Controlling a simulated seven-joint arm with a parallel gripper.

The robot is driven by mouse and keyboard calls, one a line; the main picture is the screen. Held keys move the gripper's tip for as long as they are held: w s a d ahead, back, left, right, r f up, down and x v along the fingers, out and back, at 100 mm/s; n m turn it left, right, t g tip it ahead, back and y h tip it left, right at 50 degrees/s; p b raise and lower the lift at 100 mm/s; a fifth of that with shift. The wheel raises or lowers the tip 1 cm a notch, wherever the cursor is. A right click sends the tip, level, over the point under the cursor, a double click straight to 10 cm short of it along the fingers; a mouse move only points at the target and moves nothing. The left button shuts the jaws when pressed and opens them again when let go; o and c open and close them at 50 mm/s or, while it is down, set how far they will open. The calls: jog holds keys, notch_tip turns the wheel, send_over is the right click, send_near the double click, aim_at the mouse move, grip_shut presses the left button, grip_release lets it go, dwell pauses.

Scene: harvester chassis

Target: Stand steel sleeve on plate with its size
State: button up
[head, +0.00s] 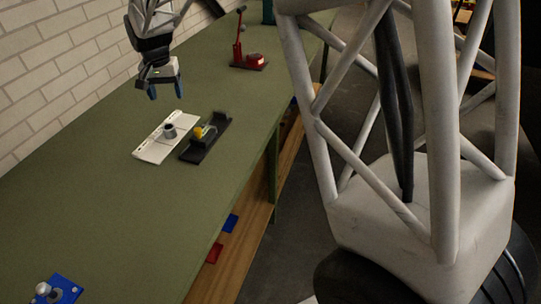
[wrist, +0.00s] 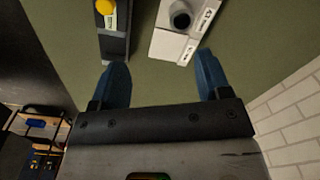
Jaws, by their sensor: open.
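A grey steel sleeve (head: 169,131) stands upright on a white plate (head: 150,151) on the green bench. In the wrist view the sleeve (wrist: 180,16) shows its dark bore from above, and the plate (wrist: 170,47) carries small dark markings that I cannot read. My gripper (head: 166,94) is open and empty, with blue fingers, in the air above the bench and behind the plate in the head view. In the wrist view, the open fingers (wrist: 162,70) are apart, with the plate's end beyond them. Nothing touches the sleeve but the plate.
A black tray (head: 212,144) holding a yellow-topped object (head: 199,132) lies close right of the plate. A red lever tool (head: 249,62) stands farther back. A blue block (head: 65,289) with metal parts is at the near left.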

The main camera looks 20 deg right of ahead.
jog(key=s+d+r+n, duration=0.1)
jog(key=s+d+r, duration=0.2)
jog(key=s, duration=0.3)
jog(key=s+d+r, duration=0.3)
jog(key=s, duration=0.2)
jog(key=s+d+n, duration=0.1)
jog(key=s+d, duration=0.1)
jog(key=s, duration=0.8)
jog(key=s+d+f+n+t, duration=0.1)
jog(key=s+d, duration=0.2)
jog(key=s, duration=0.7)
jog(key=s+d+t, duration=0.1)
jog(key=s+d, duration=0.2)
jog(key=s, duration=0.7)
jog(key=shift+s+f+n, duration=0.25)
jog(key=shift+f+n, duration=0.1)
jog(key=shift+n, duration=0.05)
